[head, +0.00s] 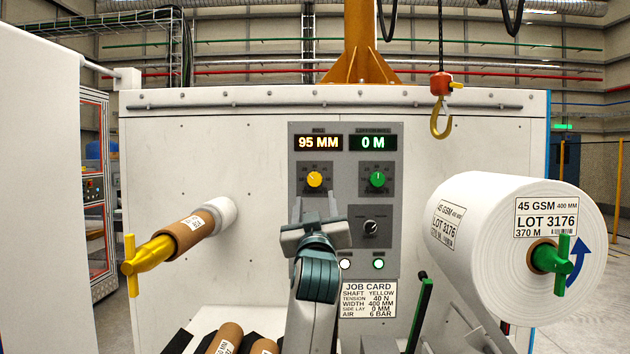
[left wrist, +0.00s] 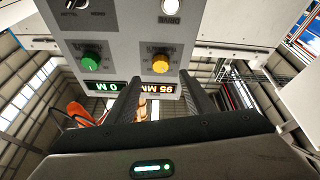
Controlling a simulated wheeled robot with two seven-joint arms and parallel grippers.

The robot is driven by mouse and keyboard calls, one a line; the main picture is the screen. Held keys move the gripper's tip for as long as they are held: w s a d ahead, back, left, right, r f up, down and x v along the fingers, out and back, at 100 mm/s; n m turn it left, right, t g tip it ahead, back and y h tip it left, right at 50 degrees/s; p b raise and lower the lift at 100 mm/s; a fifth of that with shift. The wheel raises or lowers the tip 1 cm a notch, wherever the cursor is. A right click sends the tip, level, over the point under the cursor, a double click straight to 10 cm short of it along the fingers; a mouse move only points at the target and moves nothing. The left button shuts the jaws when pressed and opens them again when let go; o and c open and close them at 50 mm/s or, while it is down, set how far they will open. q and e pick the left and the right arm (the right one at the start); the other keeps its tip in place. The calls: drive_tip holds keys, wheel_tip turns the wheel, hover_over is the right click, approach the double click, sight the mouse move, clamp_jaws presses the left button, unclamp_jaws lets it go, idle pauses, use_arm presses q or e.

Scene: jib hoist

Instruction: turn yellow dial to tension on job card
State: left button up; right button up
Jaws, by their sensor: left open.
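The yellow dial (head: 314,180) sits on the grey control panel, below the display reading 95 MM; its pointer seems to aim up and left, and its scale numbers are too small to read. The dial also shows in the left wrist view (left wrist: 160,63), upside down. The job card (head: 369,299) below the panel reads shaft yellow, tension 40 N, width 400 MM, side lay 0 MM, air 6 bar. My left gripper (head: 315,208) is open and empty, its fingers pointing up just below the dial, apparently not touching it. My right gripper is out of view.
A green dial (head: 377,180) and a black knob (head: 371,227) are on the same panel. A yellow-handled shaft (head: 152,254) juts out at left. A large white roll (head: 515,245) stands out at right. A hoist hook (head: 441,118) hangs at upper right.

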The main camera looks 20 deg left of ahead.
sight(315, 183)
use_arm(q)
drive_tip(key=p+x, duration=0.2)
drive_tip(key=x, duration=0.5)
drive_tip(key=shift+a+r+p, duration=0.1)
drive_tip(key=shift+p, duration=0.2)
drive_tip(key=shift+x, duration=0.85)
drive_tip(key=shift+c, duration=0.4)
drive_tip(key=c, duration=1)
